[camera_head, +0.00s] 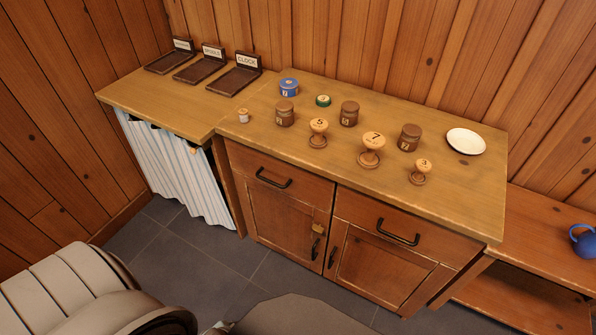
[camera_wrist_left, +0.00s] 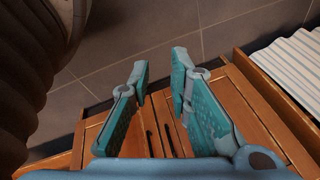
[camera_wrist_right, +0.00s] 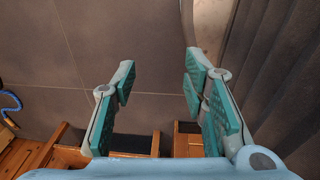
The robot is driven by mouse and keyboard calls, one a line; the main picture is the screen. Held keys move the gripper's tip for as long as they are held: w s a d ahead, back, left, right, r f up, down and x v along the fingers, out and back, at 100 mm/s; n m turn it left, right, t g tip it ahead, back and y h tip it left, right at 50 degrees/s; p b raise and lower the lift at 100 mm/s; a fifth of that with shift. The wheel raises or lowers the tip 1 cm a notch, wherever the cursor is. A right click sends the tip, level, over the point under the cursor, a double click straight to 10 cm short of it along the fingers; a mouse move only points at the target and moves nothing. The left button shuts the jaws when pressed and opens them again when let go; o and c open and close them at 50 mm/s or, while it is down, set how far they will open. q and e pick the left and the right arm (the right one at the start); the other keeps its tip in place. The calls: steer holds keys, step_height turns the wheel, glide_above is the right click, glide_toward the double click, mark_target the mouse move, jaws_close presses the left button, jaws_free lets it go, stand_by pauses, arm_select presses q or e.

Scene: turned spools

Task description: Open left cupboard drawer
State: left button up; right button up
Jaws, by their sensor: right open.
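The left cupboard drawer (camera_head: 245,164) is the upper left front of the wooden cupboard in the head view. It sits flush and closed, with a dark bar handle (camera_head: 273,179). My left gripper (camera_wrist_left: 160,68) is open and empty in the left wrist view. The cupboard's wooden front (camera_wrist_left: 240,105) with two dark upright handles lies beyond its fingers, apart from them. My right gripper (camera_wrist_right: 160,72) is open and empty in its wrist view, over the grey floor. Neither gripper shows in the head view.
Beside the drawer is a right drawer with its own handle (camera_head: 398,233). Below are two doors with upright handles. The cupboard top (camera_head: 465,205) holds several spools and jars, and a white plate (camera_head: 465,141). A striped curtain (camera_head: 178,172) hangs at left; a low shelf (camera_head: 540,245) stands at right.

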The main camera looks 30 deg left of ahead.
arm_select(q)
steer(key=w+a+m+t+y+b, duration=0.1)
steer(key=w+a+m+t+b, duration=0.3)
steer(key=w, duration=0.8)
steer(key=m+t+y+b, duration=0.4)
steer(key=m+t+b, duration=0.3)
steer(key=b, duration=0.3)
glide_toward(270, 181)
arm_select(e)
step_height(270, 181, down, 17)
steer(key=w+d, duration=0.2)
arm_select(q)
steer(key=b+x, duration=0.1)
steer(key=x, duration=0.2)
steer(key=b+x, duration=0.2)
steer(key=x, duration=0.1)
steer(key=b+x, duration=0.1)
steer(key=x, duration=0.3)
steer(key=shift+w+f, duration=0.1)
steer(key=shift+f, duration=0.2)
arm_select(e)
steer(key=w+a+f+t, duration=0.1)
steer(key=w+a, duration=0.1)
steer(key=w, duration=0.4)
steer(key=shift+f+t, duration=0.3)
steer(key=shift+f, duration=0.05)
steer(key=shift+w, duration=0.1)
arm_select(q)
jaws_close()
